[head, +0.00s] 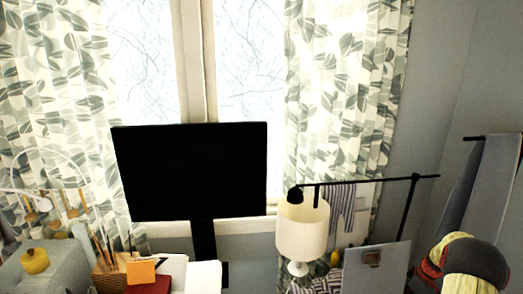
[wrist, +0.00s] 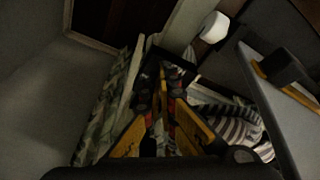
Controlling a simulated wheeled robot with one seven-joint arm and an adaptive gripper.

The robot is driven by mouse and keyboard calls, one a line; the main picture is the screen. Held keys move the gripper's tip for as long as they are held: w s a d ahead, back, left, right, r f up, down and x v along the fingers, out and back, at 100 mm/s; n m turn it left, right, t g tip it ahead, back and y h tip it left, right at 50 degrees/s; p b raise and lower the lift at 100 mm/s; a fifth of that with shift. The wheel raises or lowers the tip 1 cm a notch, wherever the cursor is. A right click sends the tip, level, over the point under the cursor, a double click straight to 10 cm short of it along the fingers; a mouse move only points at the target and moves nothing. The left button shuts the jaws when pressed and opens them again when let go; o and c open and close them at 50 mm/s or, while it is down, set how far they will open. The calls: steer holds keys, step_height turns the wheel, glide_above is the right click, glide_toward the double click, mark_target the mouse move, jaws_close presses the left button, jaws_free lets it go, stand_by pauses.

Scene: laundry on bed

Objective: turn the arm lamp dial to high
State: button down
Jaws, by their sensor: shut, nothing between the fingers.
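The black arm lamp shows in the head view, with its small round head (head: 295,194) above a cream shade and its thin bar (head: 370,182) running right to a slanted pole (head: 409,212). I cannot make out its dial in either view. My gripper (wrist: 163,82) shows in the wrist view with its yellow and black fingers brought together, and nothing shows between them. I cannot tell whether the tips touch anything in the dark behind them. I cannot make out the gripper clearly in the head view.
A cream-shaded table lamp (head: 302,228) stands below the arm lamp's head. A pale panel (head: 362,268) stands to its right. A black screen (head: 195,170) stands before the window. Striped cloth (wrist: 232,116) and a grey panel (wrist: 272,105) lie right of the fingers in the wrist view.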

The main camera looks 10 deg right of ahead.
steer(key=shift+s+a+f+b, duration=0.2)
steer(key=shift+a+b, duration=0.2)
steer(key=shift+b, duration=0.2)
steer(key=shift+s+a+f+b, duration=0.15)
steer(key=shift+a+b, duration=0.25)
steer(key=shift+b, duration=0.2)
steer(key=shift+a+r, duration=0.1)
steer(key=shift+r, duration=0.1)
steer(key=shift+s+b, duration=0.1)
steer(key=shift+b, duration=0.25)
steer(key=shift+s, duration=0.2)
steer(key=w+p+v, duration=0.1)
steer(key=p+v, duration=0.1)
steer(key=v, duration=0.4)
steer(key=shift+w+a+r, duration=0.15)
steer(key=shift+r, duration=0.05)
stand_by(0.3)
